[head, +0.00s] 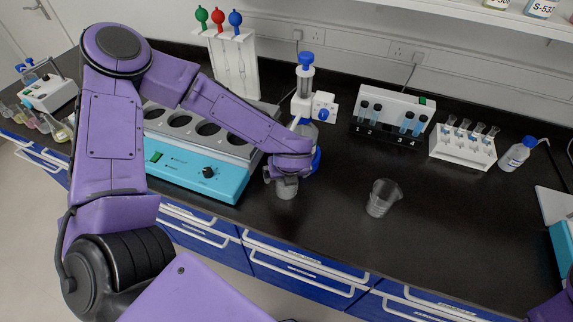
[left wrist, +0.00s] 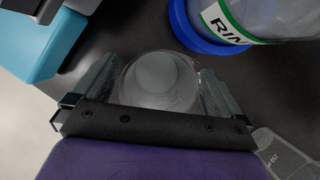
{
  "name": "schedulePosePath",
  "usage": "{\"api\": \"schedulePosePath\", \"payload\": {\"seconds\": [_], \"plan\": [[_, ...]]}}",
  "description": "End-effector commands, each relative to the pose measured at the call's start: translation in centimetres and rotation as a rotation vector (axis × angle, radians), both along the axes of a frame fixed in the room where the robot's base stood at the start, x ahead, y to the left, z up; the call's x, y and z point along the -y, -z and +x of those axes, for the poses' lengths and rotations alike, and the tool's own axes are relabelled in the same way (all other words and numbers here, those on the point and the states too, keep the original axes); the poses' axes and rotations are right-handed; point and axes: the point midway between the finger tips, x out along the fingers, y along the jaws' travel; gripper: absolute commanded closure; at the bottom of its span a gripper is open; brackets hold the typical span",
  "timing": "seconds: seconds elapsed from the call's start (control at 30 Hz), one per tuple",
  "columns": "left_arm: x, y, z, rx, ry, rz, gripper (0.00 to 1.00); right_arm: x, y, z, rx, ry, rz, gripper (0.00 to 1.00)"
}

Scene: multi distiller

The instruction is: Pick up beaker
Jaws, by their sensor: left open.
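A clear glass beaker (left wrist: 160,82) sits on the black bench top, between the two spread fingers of my left gripper (left wrist: 157,92) in the left wrist view. The fingers stand on either side of it, and I cannot tell whether they touch it. In the head view my left gripper (head: 284,178) points down over this beaker (head: 287,188), which shows partly below it. A second clear beaker (head: 382,198) stands upright on the bench to the right, and its edge shows in the left wrist view (left wrist: 284,155). My right gripper is not in view.
A blue-based bottle (left wrist: 230,22) stands close beside the gripper. The turquoise heating unit (head: 190,170) is just left. A white box with cuvettes (head: 392,112), a tube rack (head: 463,147) and a bottle (head: 517,154) stand behind. The bench right of the second beaker is clear.

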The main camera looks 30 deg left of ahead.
Motion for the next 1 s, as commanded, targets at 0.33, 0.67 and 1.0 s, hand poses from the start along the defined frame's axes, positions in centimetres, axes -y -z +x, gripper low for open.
{"api": "schedulePosePath", "payload": {"seconds": [0.33,0.67,1.0], "plan": [[0.0,0.0,0.0,0.001,0.0,-0.001,0.58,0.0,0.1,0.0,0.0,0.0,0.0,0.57],[0.0,-0.3,0.1,0.003,-0.001,0.0,0.63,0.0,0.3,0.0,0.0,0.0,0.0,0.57],[0.7,-4.0,-0.5,0.004,0.002,-0.001,0.63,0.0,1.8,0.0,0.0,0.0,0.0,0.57]]}}
